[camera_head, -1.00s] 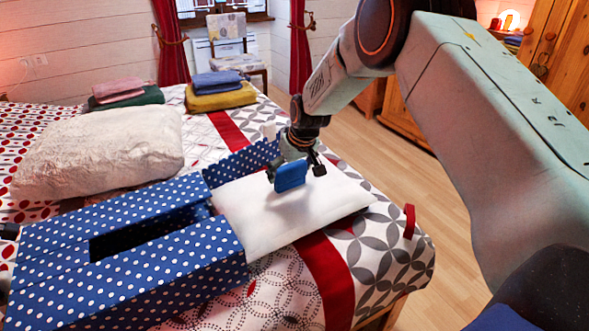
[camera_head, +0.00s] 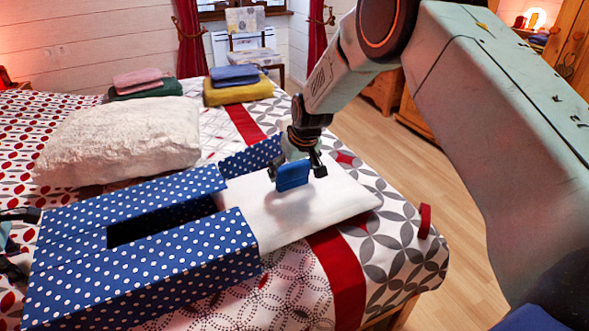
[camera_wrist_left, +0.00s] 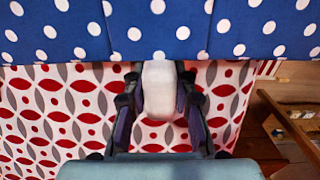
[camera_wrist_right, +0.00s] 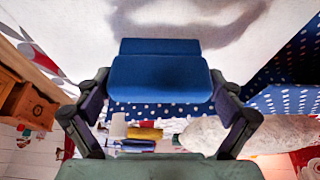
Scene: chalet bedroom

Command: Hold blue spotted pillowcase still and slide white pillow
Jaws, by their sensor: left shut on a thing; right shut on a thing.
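The blue spotted pillowcase (camera_head: 160,270) lies on the bed, with a long slot in its top and its right end open. The white pillow (camera_head: 325,205) lies flat at that end, its left edge between the pillowcase's side walls and most of it outside. My right gripper (camera_head: 293,165) is above the pillow, shut on a blue tab (camera_wrist_right: 160,75) on it. My left gripper (camera_wrist_left: 160,105) is shut on a white tab (camera_wrist_left: 160,80) at the pillowcase's edge. In the head view it shows only partly at the left edge (camera_head: 10,240).
A fluffy cream pillow (camera_head: 120,140) lies behind the pillowcase. Folded towels, yellow and blue (camera_head: 232,90) and pink and green (camera_head: 143,85), sit at the back of the bed. Patterned bedding (camera_head: 395,240) is clear right of the pillow, up to the bed's edge.

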